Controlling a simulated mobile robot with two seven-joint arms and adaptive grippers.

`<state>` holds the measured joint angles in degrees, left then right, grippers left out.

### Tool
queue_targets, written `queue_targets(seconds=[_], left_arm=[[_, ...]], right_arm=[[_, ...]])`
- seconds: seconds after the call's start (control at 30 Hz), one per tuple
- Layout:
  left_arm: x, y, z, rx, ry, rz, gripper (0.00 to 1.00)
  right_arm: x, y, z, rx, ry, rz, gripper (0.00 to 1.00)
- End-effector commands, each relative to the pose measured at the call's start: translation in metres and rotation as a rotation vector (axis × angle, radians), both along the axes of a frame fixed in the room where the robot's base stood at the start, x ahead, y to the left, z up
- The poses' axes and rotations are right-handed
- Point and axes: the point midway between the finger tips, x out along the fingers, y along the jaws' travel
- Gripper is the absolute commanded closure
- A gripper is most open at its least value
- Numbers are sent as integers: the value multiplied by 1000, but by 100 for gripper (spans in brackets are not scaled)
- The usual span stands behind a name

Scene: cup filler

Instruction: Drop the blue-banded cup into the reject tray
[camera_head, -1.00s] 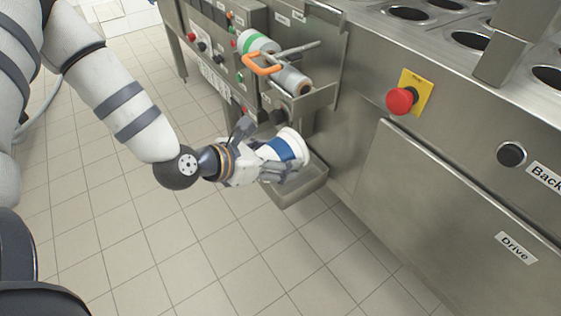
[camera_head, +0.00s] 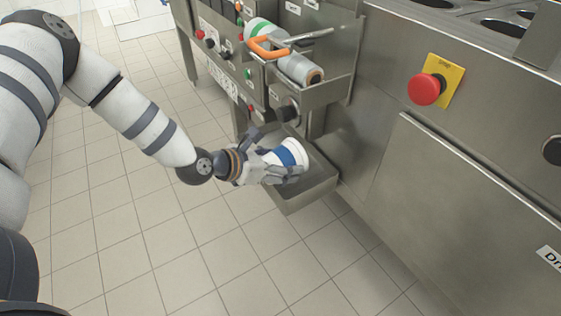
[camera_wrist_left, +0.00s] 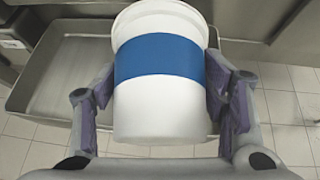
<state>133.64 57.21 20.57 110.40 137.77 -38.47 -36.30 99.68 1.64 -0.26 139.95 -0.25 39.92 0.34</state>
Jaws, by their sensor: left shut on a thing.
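The blue-banded cup (camera_head: 291,154) is white with a wide blue band. My left gripper (camera_head: 283,165) is shut on it, and the cup lies tilted with its wide end away from the wrist. In the left wrist view the cup (camera_wrist_left: 163,105) sits between both fingers of the gripper (camera_wrist_left: 160,105). The reject tray (camera_head: 312,196) is a shallow grey metal tray on the machine's side. The cup and fingers overlap the tray in the head view. In the left wrist view the tray (camera_wrist_left: 45,92) shows behind the cup. My right gripper is not in view.
A red emergency button (camera_head: 425,89) is on the machine front at the right. A black knob (camera_head: 289,110) sits just above the tray. The tiled floor (camera_head: 150,245) is clear.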

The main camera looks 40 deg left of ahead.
Motion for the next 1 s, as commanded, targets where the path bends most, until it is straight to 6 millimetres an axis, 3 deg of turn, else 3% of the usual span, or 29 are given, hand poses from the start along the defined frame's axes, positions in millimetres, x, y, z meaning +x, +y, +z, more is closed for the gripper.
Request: queue_targets(seconds=[0.17,0.2,0.3,0.6,0.73,1.0], left_arm=[[-1,0,-7,0,2,-1,45],[-1,0,-7,0,1,-1,32],[0,0,-6,-1,0,0,14],[0,0,-5,-1,0,1,14],[-2,1,9,-2,-4,3,14],[-58,19,53,-3,-12,4,14]], right_arm=[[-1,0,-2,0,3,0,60],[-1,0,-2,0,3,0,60],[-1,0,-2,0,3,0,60],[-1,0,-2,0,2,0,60],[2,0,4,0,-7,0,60],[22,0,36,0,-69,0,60]])
